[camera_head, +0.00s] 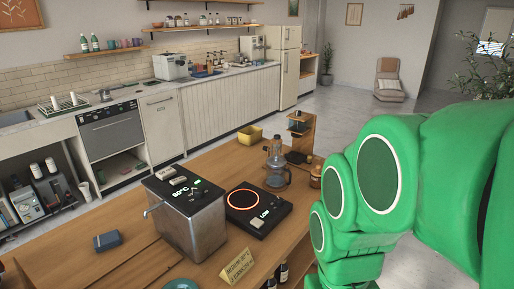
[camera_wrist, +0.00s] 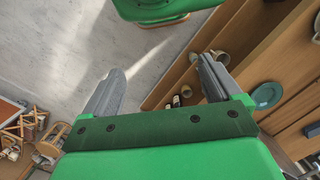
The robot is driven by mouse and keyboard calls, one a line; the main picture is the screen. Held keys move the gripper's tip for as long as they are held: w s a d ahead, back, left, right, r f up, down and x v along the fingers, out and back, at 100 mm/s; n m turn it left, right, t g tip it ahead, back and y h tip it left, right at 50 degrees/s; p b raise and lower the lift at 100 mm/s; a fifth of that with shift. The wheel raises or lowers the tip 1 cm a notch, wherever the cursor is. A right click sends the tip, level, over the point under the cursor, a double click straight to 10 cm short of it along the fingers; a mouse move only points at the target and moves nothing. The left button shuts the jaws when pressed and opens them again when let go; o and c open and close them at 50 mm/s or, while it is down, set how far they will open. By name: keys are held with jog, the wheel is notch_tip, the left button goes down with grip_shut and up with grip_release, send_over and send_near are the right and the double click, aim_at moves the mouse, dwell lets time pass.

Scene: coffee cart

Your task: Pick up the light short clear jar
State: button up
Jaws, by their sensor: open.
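My gripper (camera_wrist: 162,66) is open in the wrist view, with its two grey fingers wide apart and nothing between them. It points over the floor and the edge of a wooden shelf. I cannot make out a light short clear jar for certain in either view. A small jar-like container (camera_head: 315,177) stands at the right end of the cart in the head view, partly hidden by my green arm. Small containers (camera_wrist: 186,91) sit on the shelf beyond the fingers in the wrist view, too small to identify.
The wooden cart top (camera_head: 140,262) carries a steel boiler (camera_head: 190,222), a black hot plate (camera_head: 256,212), a glass brewer (camera_head: 275,168), a yellow bin (camera_head: 249,136) and a blue-grey block (camera_head: 107,241). A teal plate (camera_wrist: 267,95) lies on wood in the wrist view.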

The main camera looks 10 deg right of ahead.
jog(key=w+a+r+n+t+y, duration=0.1)
jog(key=w+a+r+n+y, duration=0.15)
jog(key=w, duration=0.55)
jog(key=w+a+r+n+t+y, duration=0.1)
jog(key=w+a+r, duration=0.25)
jog(key=w, duration=0.45)
jog(key=w+a+r+n+y, duration=0.2)
jog(key=w+a+r, duration=0.15)
jog(key=w, duration=0.45)
jog(key=w+d+r+n+t+y, duration=0.1)
jog(key=w+r+t+y, duration=0.1)
jog(key=w, duration=0.6)
jog(key=t, duration=0.9)
send_over(320, 178)
jog(key=s+d, duration=0.3)
jog(key=d, duration=0.1)
notch_tip(320, 178, down, 9)
jog(key=shift+h, duration=0.25)
notch_tip(320, 178, down, 18)
jog(key=shift+a, duration=0.1)
jog(key=shift+w+f, duration=0.1)
jog(key=shift+f, duration=0.4)
jog(key=shift+w+a+f, duration=0.1)
jog(key=shift+x, duration=3.75)
